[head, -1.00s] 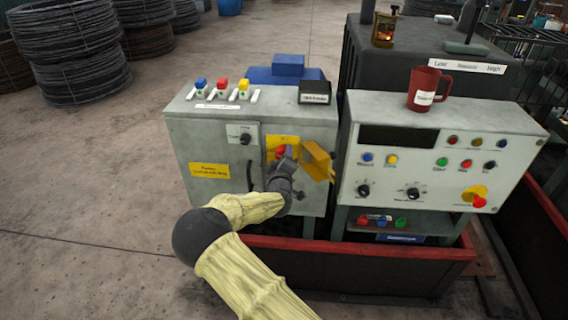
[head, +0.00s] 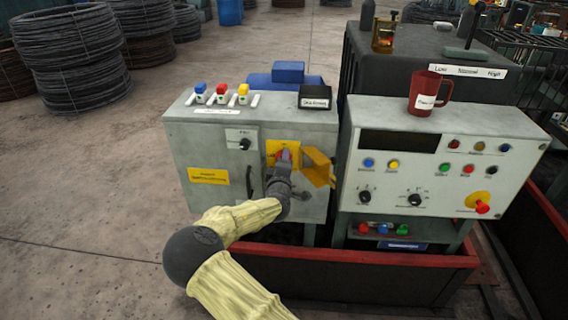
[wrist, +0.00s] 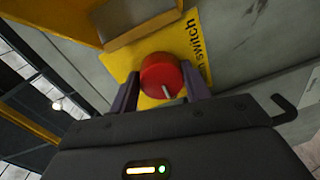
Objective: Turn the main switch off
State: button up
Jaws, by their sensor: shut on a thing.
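The main switch is a red round knob (wrist: 161,75) on a yellow plate (wrist: 196,32) whose lettering partly reads "switch" in the wrist view. A pale mark shows on the knob's lower edge. In the head view the yellow plate (head: 270,147) is on the front of the left grey cabinet, and the knob is mostly hidden by my gripper. My gripper (wrist: 160,93) is shut on the red knob, one finger on each side. It also shows in the head view (head: 283,157). A yellow hinged cover (head: 318,167) stands open just right of the switch.
The right control panel (head: 440,175), with several buttons and dials, stands close beside the cabinet. A red mug (head: 425,92) is on top of it. A black handle (head: 249,182) is left of my gripper. A red-rimmed trough (head: 350,258) runs below. Open floor lies left.

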jog(key=o, duration=1)
jog(key=shift+c, duration=0.2)
jog(key=s+r+b, duration=0.1)
jog(key=s, duration=1.6)
jog(key=shift+s+a+b, duration=0.2)
jog(key=shift+a+b, duration=0.1)
jog(key=shift+a, duration=0.05)
